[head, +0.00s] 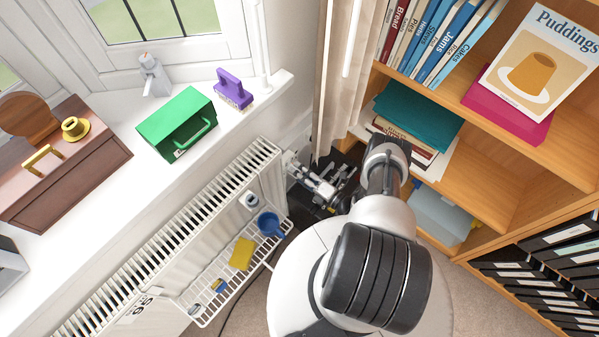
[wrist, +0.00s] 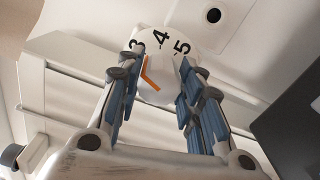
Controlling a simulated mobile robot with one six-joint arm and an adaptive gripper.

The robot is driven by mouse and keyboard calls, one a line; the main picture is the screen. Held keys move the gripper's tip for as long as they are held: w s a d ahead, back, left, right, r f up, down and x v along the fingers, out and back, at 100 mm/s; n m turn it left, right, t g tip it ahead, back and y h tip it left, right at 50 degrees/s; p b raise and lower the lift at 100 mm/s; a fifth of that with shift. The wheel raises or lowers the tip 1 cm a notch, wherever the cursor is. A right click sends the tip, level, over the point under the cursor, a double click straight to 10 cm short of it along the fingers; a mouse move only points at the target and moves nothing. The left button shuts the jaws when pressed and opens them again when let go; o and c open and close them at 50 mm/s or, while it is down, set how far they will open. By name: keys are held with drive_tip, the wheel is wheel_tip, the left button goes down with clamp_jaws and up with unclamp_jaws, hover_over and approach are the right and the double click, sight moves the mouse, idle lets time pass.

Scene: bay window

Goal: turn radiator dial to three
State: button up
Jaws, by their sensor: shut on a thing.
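The radiator dial (wrist: 160,60) is a white knob in the wrist view, with the black numbers 3, 4 and 5 showing around its far edge. A bent orange mark on it lies below the 3 and 4; I cannot tell exactly which number it lines up with. My gripper (wrist: 157,80) is shut on the dial, with one blue-padded finger on each side. In the head view my gripper (head: 318,186) is at the right end of the white radiator (head: 150,262), low beside the wall. The dial is mostly hidden there.
A wire rack (head: 203,322) on the radiator's front holds a blue cup (head: 270,224) and a yellow sponge (head: 242,254). The sill above carries a green box (head: 165,122) and a purple brush (head: 233,88). A curtain (head: 338,75) and wooden bookcase (head: 520,185) stand close on the right.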

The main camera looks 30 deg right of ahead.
idle(0.3)
drive_tip(key=o, duration=1.1)
drive_tip(key=shift+c, duration=0.2)
drive_tip(key=shift+s, duration=0.1)
drive_tip(key=v, duration=1.2)
